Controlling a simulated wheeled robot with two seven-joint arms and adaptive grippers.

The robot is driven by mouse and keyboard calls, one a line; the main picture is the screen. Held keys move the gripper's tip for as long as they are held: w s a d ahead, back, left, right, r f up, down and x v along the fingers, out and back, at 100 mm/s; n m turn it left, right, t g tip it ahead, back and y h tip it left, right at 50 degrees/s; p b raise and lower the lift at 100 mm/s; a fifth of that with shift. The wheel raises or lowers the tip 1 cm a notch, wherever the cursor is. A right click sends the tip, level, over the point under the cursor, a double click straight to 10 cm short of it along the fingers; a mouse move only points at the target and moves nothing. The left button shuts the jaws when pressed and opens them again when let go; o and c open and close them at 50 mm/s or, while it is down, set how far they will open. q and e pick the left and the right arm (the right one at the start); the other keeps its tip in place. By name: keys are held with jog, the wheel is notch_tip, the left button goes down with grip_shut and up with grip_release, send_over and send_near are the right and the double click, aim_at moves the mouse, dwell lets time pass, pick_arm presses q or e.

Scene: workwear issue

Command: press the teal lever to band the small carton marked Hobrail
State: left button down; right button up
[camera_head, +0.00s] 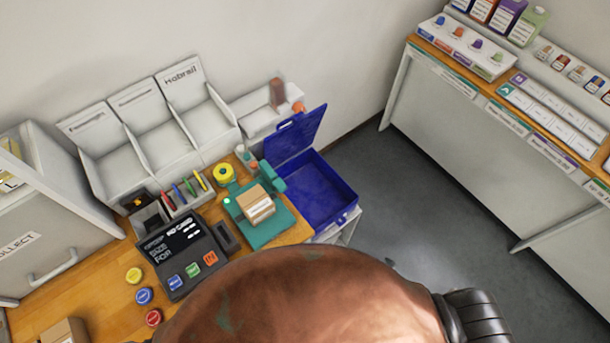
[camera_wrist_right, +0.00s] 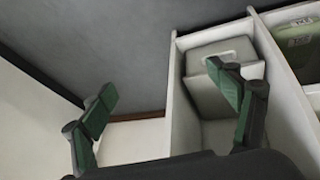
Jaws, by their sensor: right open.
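A small brown carton (camera_head: 257,207) sits on the teal banding machine (camera_head: 270,232) on the wooden counter. Its marking is too small to read. A teal arm part, perhaps the lever (camera_head: 272,178), stands at the back right of the carton. A small green light shows at the machine's left. My right gripper (camera_wrist_right: 164,88) is open and empty in the right wrist view, with green pads, above a floor and white shelving. It does not show in the head view. My left gripper is not in view.
A large brown rounded form (camera_head: 300,295) hides the front middle; I cannot tell what it is. An open blue crate (camera_head: 335,205) stands right of the machine. A dark keypad device (camera_head: 183,258) sits left. A white bin labelled Hobrail (camera_head: 182,75) is behind. Another carton (camera_head: 65,332) is lower left.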

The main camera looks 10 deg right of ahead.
jog(key=s+a+f+m+g+b, duration=0.1)
jog(key=s+f, duration=0.5)
jog(key=s, duration=0.6)
jog(key=s+a+f+m+g+b, duration=0.1)
jog(key=s+f+g, duration=0.2)
jog(key=s, duration=0.9)
notch_tip(320, 180, down, 3)
jog(key=shift+s+a+f+m, duration=0.1)
jog(key=shift+s+a+m, duration=0.2)
jog(key=shift+s+a, duration=0.05)
jog(key=shift+c, duration=0.3)
